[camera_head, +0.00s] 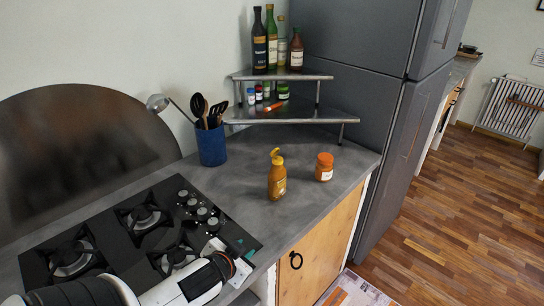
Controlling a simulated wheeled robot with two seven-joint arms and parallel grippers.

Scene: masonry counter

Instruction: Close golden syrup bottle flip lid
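The golden syrup bottle (277,182) stands upright on the grey counter (325,200). Its yellow flip lid (275,152) sticks up at the top and looks open. My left arm comes in from the lower left over the hob. My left gripper (240,262) is near the counter's front edge, below and left of the bottle and apart from it. Its fingers are small and partly hidden, so I cannot tell whether it is open. My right gripper is not in view.
An orange-lidded jar (325,168) stands just right of the bottle. A black gas hob (110,240) lies left, and a blue utensil pot (211,147) behind. A metal corner shelf (290,119) holds jars and bottles. A dark fridge (345,90) bounds the right.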

